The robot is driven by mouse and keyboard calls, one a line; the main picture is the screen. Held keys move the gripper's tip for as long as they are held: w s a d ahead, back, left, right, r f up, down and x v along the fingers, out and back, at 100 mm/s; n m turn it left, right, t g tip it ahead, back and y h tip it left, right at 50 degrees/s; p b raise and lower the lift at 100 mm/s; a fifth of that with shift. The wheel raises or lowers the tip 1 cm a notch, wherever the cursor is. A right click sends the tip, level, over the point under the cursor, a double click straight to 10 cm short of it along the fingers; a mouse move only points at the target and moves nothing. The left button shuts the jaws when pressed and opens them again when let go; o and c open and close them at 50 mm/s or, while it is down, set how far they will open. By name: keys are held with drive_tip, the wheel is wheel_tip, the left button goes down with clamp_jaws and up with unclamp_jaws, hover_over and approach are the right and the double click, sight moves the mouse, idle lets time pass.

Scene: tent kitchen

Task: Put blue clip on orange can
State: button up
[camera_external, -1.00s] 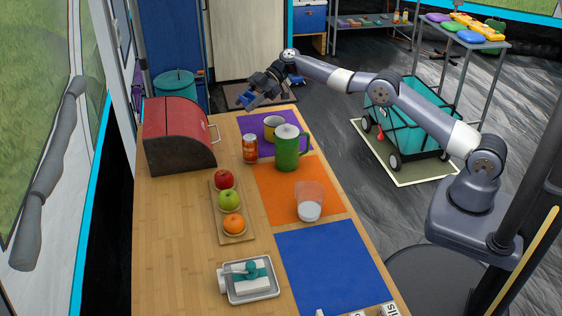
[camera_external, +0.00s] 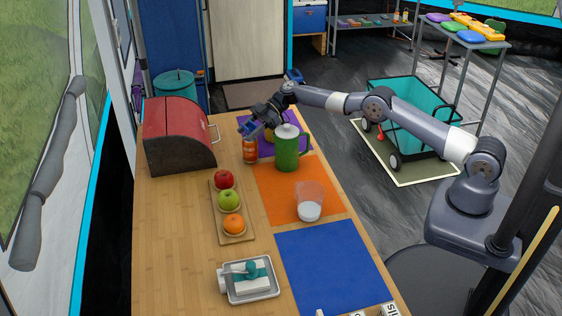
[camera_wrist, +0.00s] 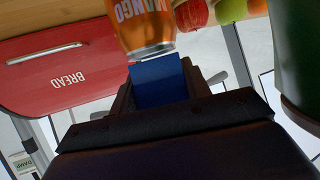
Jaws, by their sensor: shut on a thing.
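My gripper (camera_external: 251,129) is shut on the blue clip (camera_wrist: 160,82). The clip shows as a flat blue piece between the fingers in the wrist view. The orange can (camera_external: 249,156) stands upright on the table, and its "MANGO" label shows in the wrist view (camera_wrist: 144,22). In the outside view the gripper and clip are just above and behind the can's top. In the wrist view the clip's edge is very close to the can's end. I cannot tell whether they touch.
A green pitcher (camera_external: 287,152) stands right beside the can. A red bread box (camera_external: 180,135) is to the left. A wooden tray (camera_external: 220,207) with fruit lies nearer the camera.

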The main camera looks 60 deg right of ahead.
drive_tip(key=shift+f, duration=0.2)
drive_tip(key=o, duration=1)
drive_tip(key=shift+f, duration=0.1)
drive_tip(key=shift+c, duration=0.2)
drive_tip(key=shift+r, duration=0.35)
drive_tip(key=v, duration=1.2)
drive_tip(key=shift+f, duration=0.1)
drive_tip(key=x, duration=1.2)
drive_tip(key=shift+r, duration=1.65)
